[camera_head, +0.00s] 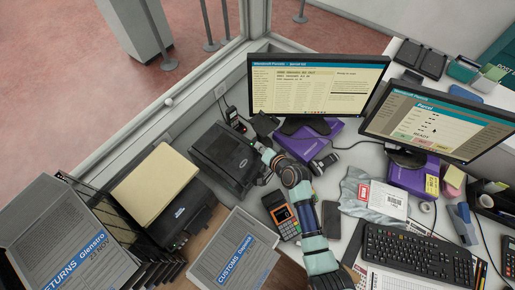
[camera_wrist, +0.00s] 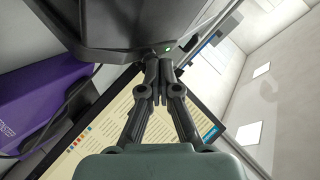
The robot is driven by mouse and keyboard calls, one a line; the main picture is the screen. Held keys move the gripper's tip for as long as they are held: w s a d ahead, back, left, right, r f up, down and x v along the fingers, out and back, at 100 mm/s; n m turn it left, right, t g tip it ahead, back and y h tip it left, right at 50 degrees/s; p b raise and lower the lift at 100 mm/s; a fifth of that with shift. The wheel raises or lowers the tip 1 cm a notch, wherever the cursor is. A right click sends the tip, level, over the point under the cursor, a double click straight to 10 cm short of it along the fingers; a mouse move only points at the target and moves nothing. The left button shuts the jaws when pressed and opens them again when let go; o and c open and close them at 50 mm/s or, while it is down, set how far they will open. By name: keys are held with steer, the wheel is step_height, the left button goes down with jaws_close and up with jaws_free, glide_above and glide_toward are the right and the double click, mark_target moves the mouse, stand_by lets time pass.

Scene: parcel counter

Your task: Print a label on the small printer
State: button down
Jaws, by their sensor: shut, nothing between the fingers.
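The small printer (camera_head: 222,152), a dark box, stands on the counter left of the left monitor. My gripper (camera_head: 264,157) is at its right side, with the arm reaching in from the lower right. In the wrist view the dark housing (camera_wrist: 125,22) fills the top, with a small green light (camera_wrist: 168,50) near its lower edge. My shut, empty fingers (camera_wrist: 158,68) point at that edge, close to the light. I cannot tell whether they touch it. No label shows at the printer.
A larger printer (camera_head: 183,213) with a paper stack stands left of it. A parcel (camera_head: 375,199) and keyboard (camera_head: 420,255) are at right.

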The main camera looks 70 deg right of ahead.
steer(key=shift+f, duration=0.2)
steer(key=shift+r, duration=0.15)
steer(key=shift+s+r+p, duration=0.15)
steer(key=shift+r+p, duration=0.35)
steer(key=r+p, duration=0.1)
steer(key=r, duration=0.1)
steer(key=s+r+p, duration=0.1)
steer(key=p, duration=0.1)
steer(key=r+p, duration=0.2)
steer(key=shift+s+a+r, duration=0.25)
steer(key=shift+s+r, duration=0.05)
steer(key=shift+r, duration=0.05)
stand_by(0.4)
